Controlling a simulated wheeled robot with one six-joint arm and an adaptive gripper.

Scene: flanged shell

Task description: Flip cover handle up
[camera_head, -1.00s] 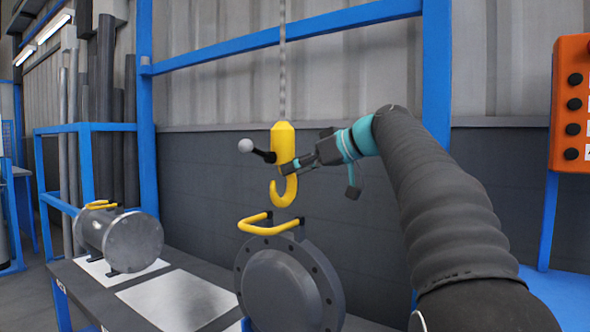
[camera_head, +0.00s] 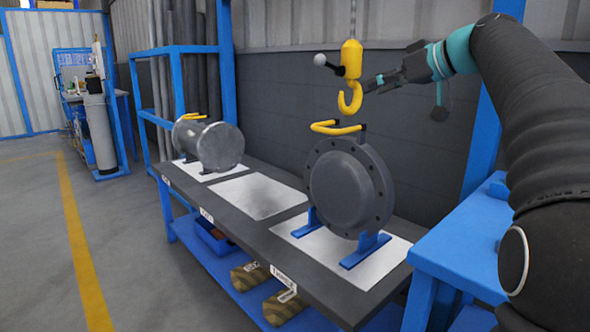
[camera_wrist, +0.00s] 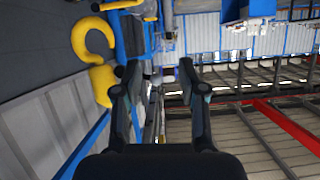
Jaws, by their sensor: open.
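The cover (camera_head: 340,185) is a round, dark grey flanged disc with bolt holes around its rim. It stands upright on blue feet on the bench. Its yellow handle (camera_head: 325,127) is a bent bar at the top, lying roughly level and sticking out to the left from dark brackets. My gripper (camera_head: 370,86) is above and to the right of the handle, apart from it, beside the yellow hook (camera_head: 350,75). In the wrist view my gripper (camera_wrist: 158,70) is open, with nothing between its fingers. A yellow bar at that view's top edge may be the handle.
The hook hangs from a chain directly above the cover, close to my gripper; the wrist view shows it left of the fingers. A grey cylindrical shell (camera_head: 215,146) with a yellow handle stands left on the bench (camera_head: 240,222). A blue table (camera_head: 470,235) is at right.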

